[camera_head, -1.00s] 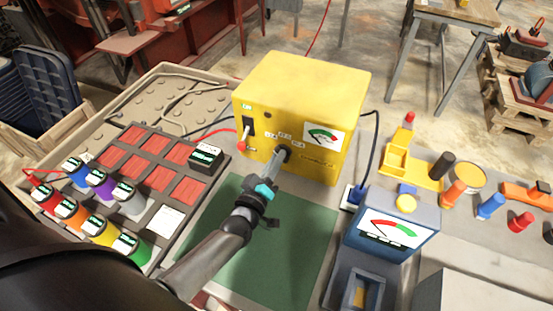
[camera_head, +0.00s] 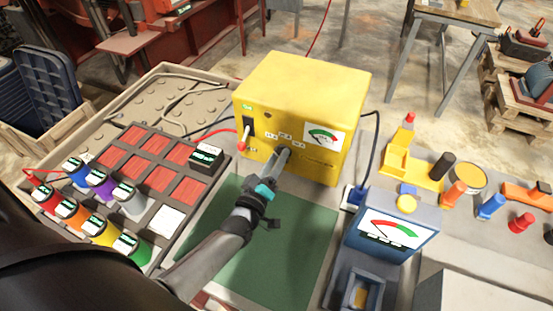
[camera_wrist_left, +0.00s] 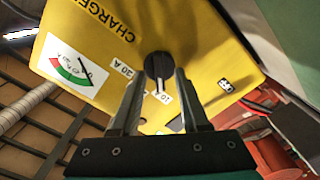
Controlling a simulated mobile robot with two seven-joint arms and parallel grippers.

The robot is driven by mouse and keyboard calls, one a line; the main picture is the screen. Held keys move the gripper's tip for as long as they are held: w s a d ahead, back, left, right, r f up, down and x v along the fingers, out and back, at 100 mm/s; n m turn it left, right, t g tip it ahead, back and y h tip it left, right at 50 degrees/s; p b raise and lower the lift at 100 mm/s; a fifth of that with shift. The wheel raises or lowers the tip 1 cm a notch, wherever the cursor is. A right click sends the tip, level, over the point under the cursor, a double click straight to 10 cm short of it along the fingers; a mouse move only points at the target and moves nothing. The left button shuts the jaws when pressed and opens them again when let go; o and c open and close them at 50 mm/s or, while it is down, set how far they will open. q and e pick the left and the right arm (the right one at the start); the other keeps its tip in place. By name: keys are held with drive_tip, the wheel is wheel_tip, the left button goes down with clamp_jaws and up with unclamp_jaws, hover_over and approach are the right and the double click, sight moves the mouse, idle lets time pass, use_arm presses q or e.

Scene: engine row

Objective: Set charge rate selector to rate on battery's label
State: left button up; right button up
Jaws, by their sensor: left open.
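The yellow charger (camera_head: 300,100) stands at the back of the bench, with a meter (camera_head: 324,135) and small rate labels on its front. In the left wrist view its dark round selector knob (camera_wrist_left: 157,64) has a light pointer mark, near a "20 A" label (camera_wrist_left: 123,70) and another label partly hidden by the fingers. My left gripper (camera_head: 282,160) is at the knob; in the wrist view its open fingers (camera_wrist_left: 160,82) straddle it, and I cannot tell if they touch. A dark battery (camera_head: 206,157) with a small label, too small to read, sits on the rack. My right gripper is out of view.
Several coloured cylinders (camera_head: 100,228) stand on the left rack. A green mat (camera_head: 300,255) lies under my left arm. A blue-grey meter box (camera_head: 395,225) stands right of it, with coloured parts beyond.

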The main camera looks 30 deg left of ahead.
use_arm(q)
drive_tip(key=s, duration=1.5)
drive_tip(key=shift+d, duration=0.45)
drive_tip(key=shift+s, duration=0.1)
